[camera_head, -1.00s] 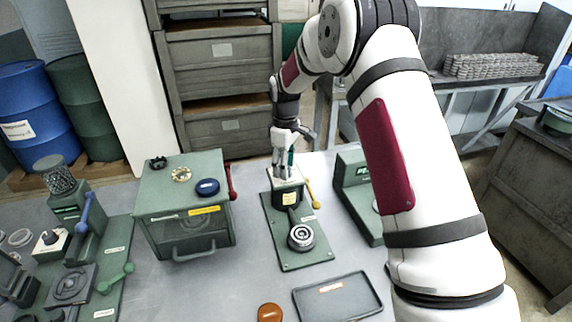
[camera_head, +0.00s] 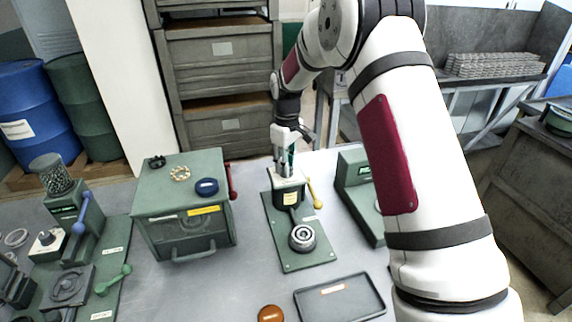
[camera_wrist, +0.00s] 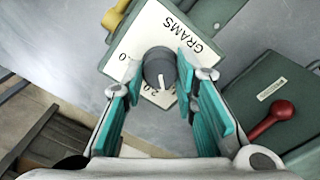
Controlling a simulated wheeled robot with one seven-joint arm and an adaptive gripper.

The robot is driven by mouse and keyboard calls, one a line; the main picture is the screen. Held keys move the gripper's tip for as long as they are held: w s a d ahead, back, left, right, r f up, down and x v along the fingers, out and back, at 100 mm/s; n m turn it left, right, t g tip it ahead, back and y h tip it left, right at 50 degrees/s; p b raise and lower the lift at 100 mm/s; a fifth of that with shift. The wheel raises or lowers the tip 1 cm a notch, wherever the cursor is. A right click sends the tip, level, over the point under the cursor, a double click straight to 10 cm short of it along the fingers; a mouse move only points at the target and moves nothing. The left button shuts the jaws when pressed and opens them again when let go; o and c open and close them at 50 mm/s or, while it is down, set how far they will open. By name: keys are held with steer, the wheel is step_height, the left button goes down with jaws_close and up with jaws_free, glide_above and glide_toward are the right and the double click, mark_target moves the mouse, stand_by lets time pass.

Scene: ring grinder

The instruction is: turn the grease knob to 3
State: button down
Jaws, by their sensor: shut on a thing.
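The grease knob (camera_wrist: 160,70) is a dark grey round knob with a pale pointer mark, on a white dial plate (camera_wrist: 148,36) lettered GRAMS in the wrist view. Its pointer mark faces the lower edge, near the printed 2.0. Other numbers are partly hidden by my fingers. My gripper (camera_wrist: 159,72) has its teal-padded fingers on both sides of the knob, shut on it. In the head view my gripper (camera_head: 285,171) reaches down onto the green grease dispenser (camera_head: 287,193); the knob is hidden there.
A yellow lever (camera_head: 315,194) stands right of the dispenser, and a ring-shaped part (camera_head: 302,237) sits in front. A green cabinet (camera_head: 183,212) with a red lever (camera_head: 231,180) is to the left. A dark tray (camera_head: 340,297) lies in front. Another green machine (camera_head: 357,185) is to the right.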

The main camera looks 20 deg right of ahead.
steer(key=m+b, duration=0.1)
steer(key=m, duration=0.2)
steer(key=shift+m, duration=0.3)
steer(key=m+b, duration=0.1)
steer(key=m, duration=0.2)
steer(key=shift+f+m+b, duration=0.1)
steer(key=shift+m+b, duration=0.2)
steer(key=shift+b, duration=0.1)
steer(key=m+b, duration=0.1)
steer(key=m, duration=0.5)
steer(key=shift+m, duration=0.3)
steer(key=c, duration=1.3)
jaws_free()
steer(key=shift+r, duration=0.2)
